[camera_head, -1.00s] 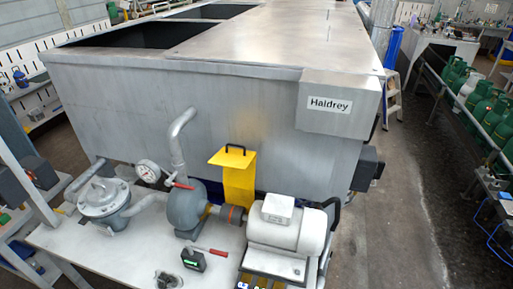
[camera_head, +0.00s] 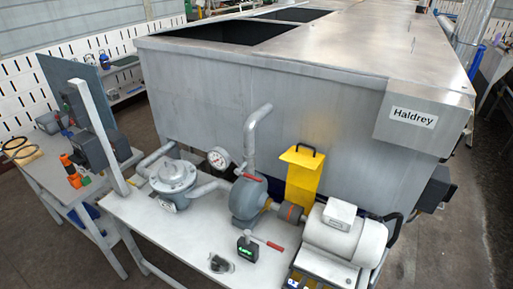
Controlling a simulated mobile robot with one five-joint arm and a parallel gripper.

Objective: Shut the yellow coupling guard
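The yellow coupling guard (camera_head: 303,184) stands raised behind the shaft between the blue-grey pump (camera_head: 246,199) and the white motor (camera_head: 343,238). Its upper plate, with a black handle (camera_head: 304,147), juts out at the top. The dark coupling with a reddish band (camera_head: 291,213) lies uncovered in front of the guard. My gripper is not in view.
The pump set stands on a pale bench (camera_head: 160,230) before a large grey tank labelled Haldrey (camera_head: 413,116). A gauge (camera_head: 219,157), red-handled levers and a small green-lit device (camera_head: 247,249) are near the pump. A second bench (camera_head: 45,168) stands left, with a post between.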

